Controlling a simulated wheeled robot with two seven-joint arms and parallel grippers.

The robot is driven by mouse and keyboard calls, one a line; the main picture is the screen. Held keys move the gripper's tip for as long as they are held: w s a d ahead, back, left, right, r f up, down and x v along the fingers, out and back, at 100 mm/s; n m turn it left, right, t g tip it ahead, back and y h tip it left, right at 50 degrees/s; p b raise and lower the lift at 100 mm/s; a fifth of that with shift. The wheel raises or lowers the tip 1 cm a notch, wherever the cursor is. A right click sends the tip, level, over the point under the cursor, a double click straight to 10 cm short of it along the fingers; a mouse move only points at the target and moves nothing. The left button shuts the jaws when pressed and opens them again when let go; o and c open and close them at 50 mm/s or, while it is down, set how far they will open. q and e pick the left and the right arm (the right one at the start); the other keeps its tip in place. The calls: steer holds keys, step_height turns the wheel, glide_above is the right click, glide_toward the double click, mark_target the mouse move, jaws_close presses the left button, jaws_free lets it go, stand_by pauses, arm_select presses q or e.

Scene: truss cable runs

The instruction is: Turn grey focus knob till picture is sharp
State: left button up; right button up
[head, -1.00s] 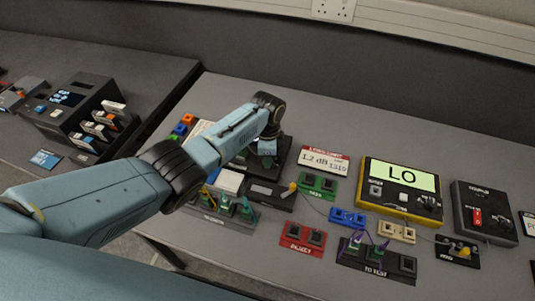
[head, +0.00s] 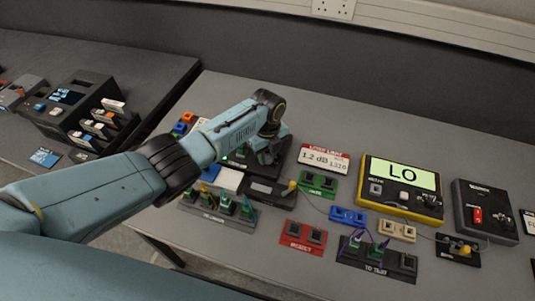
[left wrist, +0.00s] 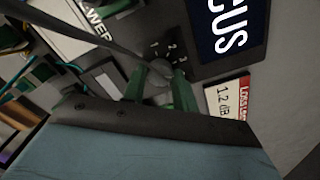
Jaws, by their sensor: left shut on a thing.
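The grey focus knob (left wrist: 158,76) shows in the left wrist view, on a dark panel marked 1, 2, 3. My left gripper (left wrist: 160,88) has its two green fingers shut on the knob's sides. Beside it a dark screen (left wrist: 232,28) shows large white letters, of which "CUS" is in view; their edges look fairly clear. In the head view the dark device (head: 283,150) sits under my left wrist, and my arm hides the knob, the fingertips and most of the screen. My right gripper is in neither view.
A loss limit card (head: 325,159) reading 1.2 dB stands right of the device. A yellow meter (head: 400,213) reads "LO". Green (head: 318,184), blue (head: 347,215) and red (head: 303,237) socket blocks and a cable lie in front. The back of the table is clear.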

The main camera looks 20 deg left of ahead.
mark_target(268, 157)
arm_select(q)
steer(key=shift+m, duration=1.5)
steer(key=o, duration=1)
steer(key=shift+c, duration=0.2)
step_height(268, 157, up, 13)
steer(key=p, duration=0.1)
steer(key=shift+r, duration=0.2)
